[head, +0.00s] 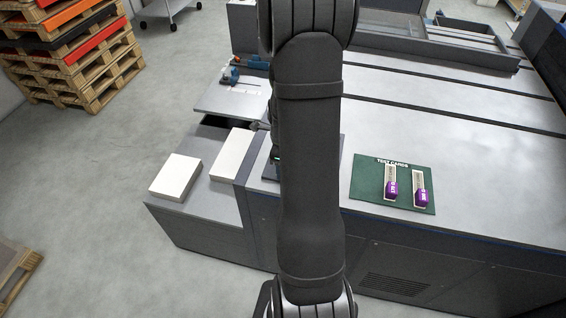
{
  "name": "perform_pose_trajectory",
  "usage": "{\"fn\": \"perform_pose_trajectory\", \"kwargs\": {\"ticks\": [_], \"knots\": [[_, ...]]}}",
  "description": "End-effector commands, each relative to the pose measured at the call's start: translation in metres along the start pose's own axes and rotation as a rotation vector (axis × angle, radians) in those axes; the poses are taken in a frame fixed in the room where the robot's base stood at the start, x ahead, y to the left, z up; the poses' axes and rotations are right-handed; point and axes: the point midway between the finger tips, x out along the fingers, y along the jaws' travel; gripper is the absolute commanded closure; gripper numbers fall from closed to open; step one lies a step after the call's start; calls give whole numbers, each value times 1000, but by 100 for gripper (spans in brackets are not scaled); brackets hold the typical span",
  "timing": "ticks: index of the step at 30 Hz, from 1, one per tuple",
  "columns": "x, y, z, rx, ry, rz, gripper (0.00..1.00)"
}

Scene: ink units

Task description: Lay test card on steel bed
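A green mat marked TEST CARDS (365,177) lies on the grey machine top at the right. Two narrow light cards with purple ends, a left card (391,184) and a right card (421,188), lie side by side on it, apart from each other. The broad grey metal top (450,140) stretches behind and beside the mat. A dark flat plate (270,172) shows partly at the left of my arm; I cannot tell whether it or the broad top is the steel bed.
Two white blocks, a left one (175,177) and a right one (232,154), sit on the machine's left end. A blue tool (232,73) lies on a shelf behind. Dark slots cross the metal top. Stacked pallets (75,60) stand on the floor at upper left.

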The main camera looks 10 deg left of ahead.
Motion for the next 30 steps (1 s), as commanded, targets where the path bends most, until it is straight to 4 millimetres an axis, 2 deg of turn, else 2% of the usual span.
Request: {"fn": "perform_pose_trajectory", "kwargs": {"ticks": [9, 14, 30], "knots": [[-1, 0, 0, 0, 0, 0, 38], [-11, -1, 0, 0, -1, -4, 38], [-108, -1, 0, 0, -1, -4, 38]]}}
